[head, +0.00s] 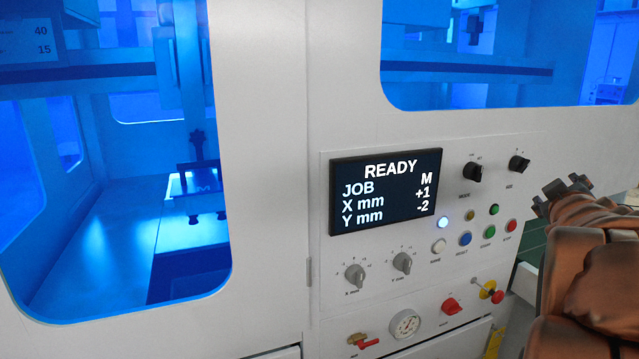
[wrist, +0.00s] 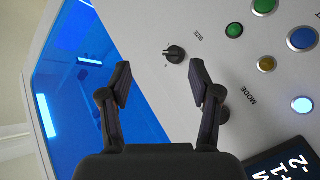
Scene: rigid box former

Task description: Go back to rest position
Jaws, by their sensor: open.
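My gripper shows in the wrist view (wrist: 160,82) with its two dark fingers spread apart and nothing between them. Beyond the fingertips is the white control panel, with the black SIZE knob (wrist: 174,53) seen in the gap, apart from the fingers. In the head view my gripper (head: 562,190) is at the right edge, in front of the panel's right side and partly cut by my orange-brown arm. The screen (head: 386,190) reads READY, JOB M, X mm +1, Y mm -2.
The panel carries a MODE knob (head: 472,173), coloured buttons, X and Y knobs (head: 355,276), a round gauge (head: 405,323), a red-handled valve (head: 362,341) and a yellow-red switch (head: 489,291). Blue-lit windows (head: 120,200) show the machine's inside. A white light (head: 443,222) glows.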

